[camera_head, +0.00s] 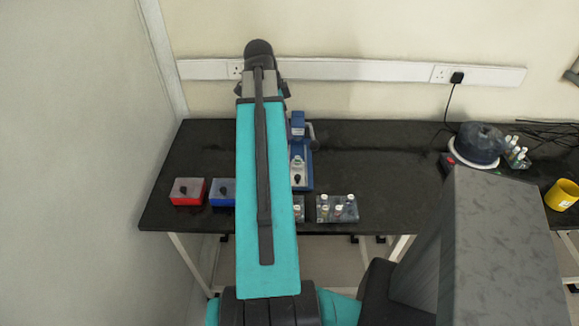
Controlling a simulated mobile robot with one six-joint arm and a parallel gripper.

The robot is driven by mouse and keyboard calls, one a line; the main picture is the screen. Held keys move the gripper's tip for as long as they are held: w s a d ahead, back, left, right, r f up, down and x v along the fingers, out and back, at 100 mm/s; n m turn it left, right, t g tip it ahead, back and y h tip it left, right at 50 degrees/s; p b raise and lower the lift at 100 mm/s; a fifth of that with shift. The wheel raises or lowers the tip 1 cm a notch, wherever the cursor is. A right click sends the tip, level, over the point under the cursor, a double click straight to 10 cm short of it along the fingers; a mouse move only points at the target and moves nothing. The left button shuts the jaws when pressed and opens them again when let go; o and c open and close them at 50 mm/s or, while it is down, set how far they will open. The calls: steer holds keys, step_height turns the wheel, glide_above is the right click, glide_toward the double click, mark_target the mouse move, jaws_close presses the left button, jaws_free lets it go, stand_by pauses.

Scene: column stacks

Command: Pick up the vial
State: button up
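Several small capped vials (338,211) stand in a rack (324,217) near the front edge of the black bench. Another rack of vials (299,209) just left of it is partly hidden by my arm. A single vial with a pale cap (297,161) appears to stand in the blue device (307,183). More vials (515,152) stand in a group at the far right. Which one is the task's vial cannot be told. My teal arm reaches up the picture across the bench. My gripper cannot be made out.
A red box (187,192) and a blue box (222,193) sit on the left of the black bench (400,165). A dark round device (479,144), loose cables (560,132) and a yellow mug (562,195) are at the right. The bench middle is clear. Walls stand behind and left.

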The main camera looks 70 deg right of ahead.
steer(key=shift+w+f, duration=0.15)
steer(key=shift+f, duration=0.05)
stand_by(0.3)
steer(key=p, duration=0.2)
glide_above(297, 157)
steer(key=w, duration=0.2)
step_height(297, 157, down, 8)
steer(key=shift+s+a, duration=0.15)
steer(key=shift+a, duration=0.25)
steer(key=shift+f, duration=0.1)
steer(key=shift+f, duration=0.1)
steer(key=shift+p+x, duration=1)
steer(key=shift+x, duration=1.5)
steer(key=shift+s, duration=0.1)
jaws_close()
